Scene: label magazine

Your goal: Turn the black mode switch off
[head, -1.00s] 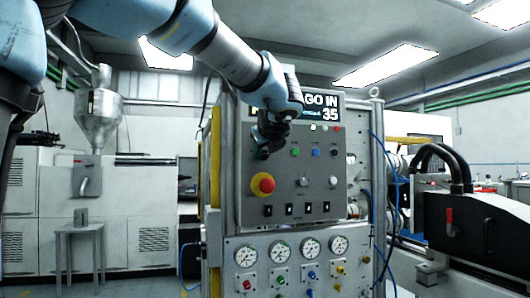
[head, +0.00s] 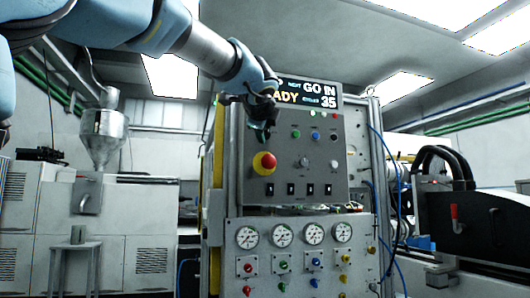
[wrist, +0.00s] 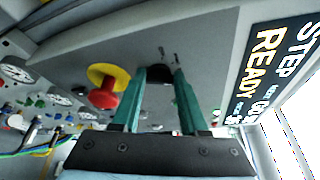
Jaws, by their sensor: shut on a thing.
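The black mode switch (wrist: 157,75) is a dark round knob on the grey control panel (head: 330,170), beside the red emergency button in the wrist view. My gripper (wrist: 159,73) is shut on it, with one teal finger at each side. In the head view my gripper (head: 264,128) is at the upper left of the panel, just above the red button, and hides the switch. The knob's pointer direction cannot be told. Small marks show on the panel next to the knob in the wrist view.
The red emergency button (head: 264,163) on its yellow collar is close to my fingers; it also shows in the wrist view (wrist: 104,94). A display (head: 310,92) tops the panel. Black rocker switches (head: 310,189) and pressure gauges (head: 282,236) are below. Blue cables (head: 388,150) hang at right.

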